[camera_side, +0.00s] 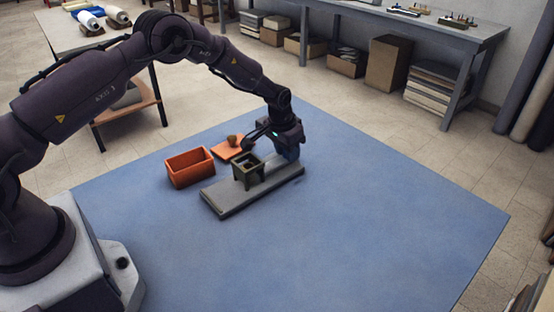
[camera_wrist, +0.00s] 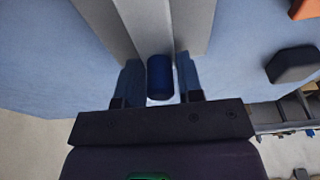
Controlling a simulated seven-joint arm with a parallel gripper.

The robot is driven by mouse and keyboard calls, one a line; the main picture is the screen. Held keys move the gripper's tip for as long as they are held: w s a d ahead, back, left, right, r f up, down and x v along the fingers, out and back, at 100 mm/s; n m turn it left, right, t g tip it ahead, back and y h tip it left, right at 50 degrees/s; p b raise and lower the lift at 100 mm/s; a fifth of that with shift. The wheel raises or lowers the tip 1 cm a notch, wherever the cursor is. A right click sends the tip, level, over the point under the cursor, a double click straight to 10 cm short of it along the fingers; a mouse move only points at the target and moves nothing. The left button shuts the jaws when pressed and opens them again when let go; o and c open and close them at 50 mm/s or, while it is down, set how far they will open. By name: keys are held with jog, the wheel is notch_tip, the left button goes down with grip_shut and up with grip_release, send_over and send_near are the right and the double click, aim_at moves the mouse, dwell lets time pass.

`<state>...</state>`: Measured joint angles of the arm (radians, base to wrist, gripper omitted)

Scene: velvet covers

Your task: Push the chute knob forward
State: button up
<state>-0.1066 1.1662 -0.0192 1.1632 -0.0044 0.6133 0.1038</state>
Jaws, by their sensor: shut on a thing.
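The chute knob (camera_wrist: 160,78) is a dark blue rounded piece in the wrist view, between the two blue fingers of my gripper (camera_wrist: 158,75). My gripper is shut on it. In the side view my gripper (camera_side: 287,153) is low at the far right part of a long grey slab (camera_side: 228,207) and hides the knob there. A small dark green-grey open-topped stand (camera_side: 248,173) on legs rises from the middle of the slab, just left of my gripper. In the wrist view the grey slab (camera_wrist: 190,25) runs away from the knob.
An open orange box (camera_side: 190,168) stands left of the slab. A flat orange piece (camera_side: 232,150) with a small brownish lump lies behind it. The blue mat (camera_side: 350,220) is clear at the front and right. A grey workbench (camera_side: 400,22) stands at the back.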

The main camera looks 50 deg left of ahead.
aim_at(266, 167)
jog(key=shift+s, duration=4.2)
jog(key=o, duration=1.4)
jog(key=shift+o, duration=0.2)
jog(key=shift+w, duration=0.1)
jog(key=shift+r, duration=3.5)
